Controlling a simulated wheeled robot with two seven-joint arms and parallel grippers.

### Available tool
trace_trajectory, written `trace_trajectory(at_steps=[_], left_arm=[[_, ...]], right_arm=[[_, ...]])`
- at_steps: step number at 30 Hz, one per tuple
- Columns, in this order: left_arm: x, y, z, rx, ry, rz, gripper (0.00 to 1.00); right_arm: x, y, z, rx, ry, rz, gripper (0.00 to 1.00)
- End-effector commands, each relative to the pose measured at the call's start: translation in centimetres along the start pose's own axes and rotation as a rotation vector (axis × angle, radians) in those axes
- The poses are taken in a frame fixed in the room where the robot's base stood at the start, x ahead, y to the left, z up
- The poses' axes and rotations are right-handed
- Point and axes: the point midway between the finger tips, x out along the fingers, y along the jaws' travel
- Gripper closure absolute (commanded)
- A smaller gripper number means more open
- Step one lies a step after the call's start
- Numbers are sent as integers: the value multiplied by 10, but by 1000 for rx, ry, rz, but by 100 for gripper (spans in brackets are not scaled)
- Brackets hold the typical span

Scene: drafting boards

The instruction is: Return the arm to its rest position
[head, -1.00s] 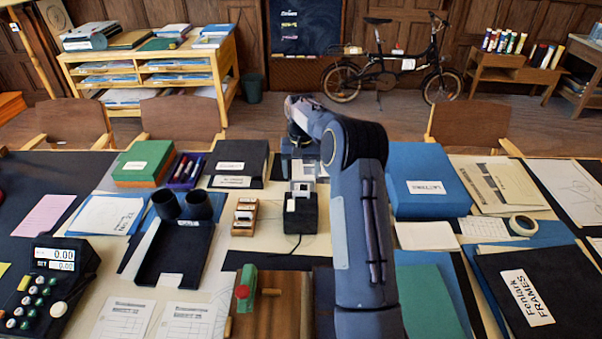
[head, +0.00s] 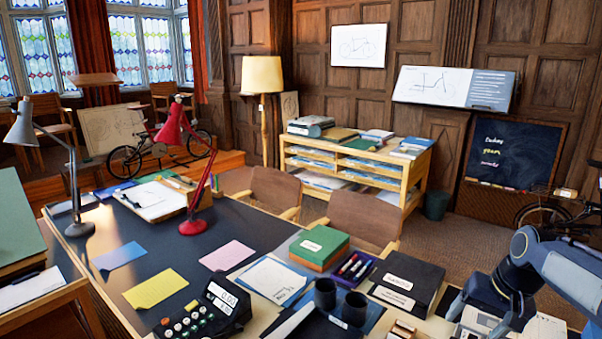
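My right arm (head: 575,278) reaches in from the right edge in the head view. Its gripper (head: 483,312) points down over the near right part of the table, right of a black box with white labels (head: 408,278). Its fingers look apart, and I see nothing clearly held between them. The things just below the gripper are partly hidden by it. My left gripper is not in view.
Near the arm stand dark cups (head: 325,294), a purple pen tray (head: 355,267) and stacked green and orange boxes (head: 319,247). Further left are a keypad device (head: 208,312), a red lamp (head: 193,226) and a grey lamp (head: 79,228). Chairs (head: 362,218) line the far edge.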

Motion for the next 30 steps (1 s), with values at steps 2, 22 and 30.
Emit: trace_trajectory(at_steps=[2, 22, 30], left_arm=[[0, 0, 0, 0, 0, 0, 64], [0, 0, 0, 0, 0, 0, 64], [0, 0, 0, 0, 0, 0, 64]], right_arm=[[-18, -11, 39, -47, 30, -46, 27], [-1, -37, 265, -316, 185, -256, 27], [0, -37, 267, -317, 184, -257, 42]])
